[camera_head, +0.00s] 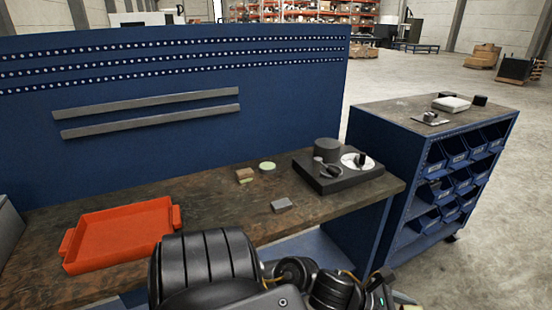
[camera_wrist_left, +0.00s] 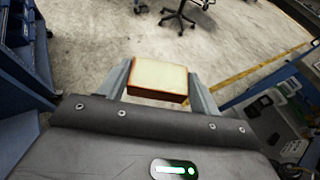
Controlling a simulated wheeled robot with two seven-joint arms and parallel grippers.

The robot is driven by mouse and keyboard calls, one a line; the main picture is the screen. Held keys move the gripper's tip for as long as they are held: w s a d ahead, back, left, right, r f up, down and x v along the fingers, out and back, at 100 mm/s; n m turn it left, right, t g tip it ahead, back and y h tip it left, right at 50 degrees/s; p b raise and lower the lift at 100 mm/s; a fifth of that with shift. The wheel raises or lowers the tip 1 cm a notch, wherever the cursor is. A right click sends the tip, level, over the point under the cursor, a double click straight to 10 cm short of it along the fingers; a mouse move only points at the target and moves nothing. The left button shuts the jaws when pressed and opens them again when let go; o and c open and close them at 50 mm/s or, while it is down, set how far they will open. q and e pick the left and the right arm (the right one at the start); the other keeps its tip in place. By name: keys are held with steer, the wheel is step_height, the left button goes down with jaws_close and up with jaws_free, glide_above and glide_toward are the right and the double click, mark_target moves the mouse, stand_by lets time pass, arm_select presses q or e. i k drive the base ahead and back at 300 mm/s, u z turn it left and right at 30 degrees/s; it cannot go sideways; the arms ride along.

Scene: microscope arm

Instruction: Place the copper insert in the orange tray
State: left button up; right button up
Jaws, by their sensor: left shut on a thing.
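The orange tray (camera_head: 118,238) lies empty on the left part of the workbench in the head view. My left gripper (camera_wrist_left: 158,82) is shut on a block, apparently the copper insert (camera_wrist_left: 157,76), with a pale cream face and a copper-brown edge. The block sits between the two grey fingers, and the floor shows beyond it. In the head view a black arm of mine fills the bottom centre, right of the tray, and the left gripper's fingers and the held block do not show. My right gripper is not in view.
A small tan-brown block (camera_head: 244,175), a pale green disc (camera_head: 267,166) and a grey block (camera_head: 282,205) lie on the workbench (camera_head: 215,195). A dark fixture (camera_head: 340,178) stands at its right end. A blue back panel (camera_head: 180,130) rises behind. A bin cabinet (camera_head: 400,165) stands at right.

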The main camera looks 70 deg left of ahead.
mark_target(138, 227)
steer(key=k, duration=0.75)
steer(key=u, duration=1.9)
steer(key=i, duration=0.5)
